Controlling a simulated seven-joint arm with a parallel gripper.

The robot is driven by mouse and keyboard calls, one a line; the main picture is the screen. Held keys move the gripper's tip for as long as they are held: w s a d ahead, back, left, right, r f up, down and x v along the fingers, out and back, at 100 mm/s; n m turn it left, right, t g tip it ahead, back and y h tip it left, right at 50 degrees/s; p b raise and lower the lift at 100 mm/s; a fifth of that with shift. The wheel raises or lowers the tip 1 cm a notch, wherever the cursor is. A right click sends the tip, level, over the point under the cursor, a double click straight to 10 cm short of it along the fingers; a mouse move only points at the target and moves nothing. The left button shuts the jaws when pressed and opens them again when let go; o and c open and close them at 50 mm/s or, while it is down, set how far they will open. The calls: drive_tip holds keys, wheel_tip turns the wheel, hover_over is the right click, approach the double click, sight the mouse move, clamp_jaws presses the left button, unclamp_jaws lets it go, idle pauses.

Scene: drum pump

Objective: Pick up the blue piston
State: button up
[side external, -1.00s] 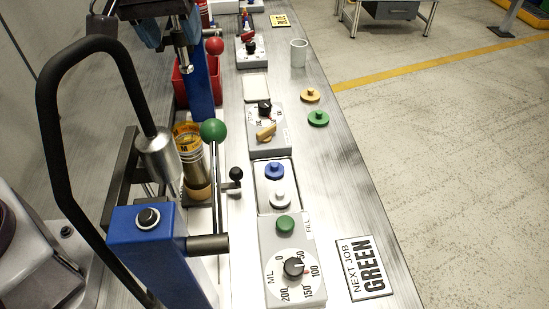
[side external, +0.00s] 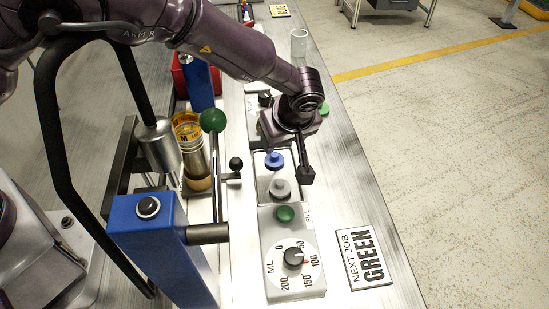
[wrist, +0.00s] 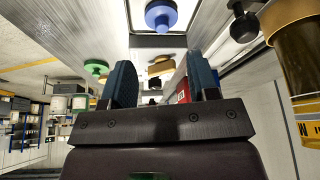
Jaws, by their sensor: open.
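The blue piston (side external: 274,161), a disc with a knob on top, sits upright on the white tray (side external: 262,190) in the side view. It also shows at the top edge of the wrist view (wrist: 160,15). A pale grey piston (side external: 280,189) sits just in front of it on the same tray. My gripper (side external: 300,172) hangs just right of the blue piston in the side view, apart from it. In the wrist view my gripper (wrist: 161,64) has its two fingers spread wide with nothing held; the blue piston appears beyond the fingertips. One finger is partly hidden in the side view.
A tall lever with a green ball (side external: 213,120) and a small black knob (side external: 236,163) stand left of the tray. A dial box (side external: 294,275) with a green button lies in front. A green piston (side external: 323,109) lies behind my gripper. The bench's right side is mostly clear.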

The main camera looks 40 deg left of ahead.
sight(275, 155)
drive_tip(key=x, duration=0.8)
drive_tip(key=shift+s+d, duration=0.1)
drive_tip(key=shift+s, duration=0.1)
drive_tip(key=c, duration=0.6)
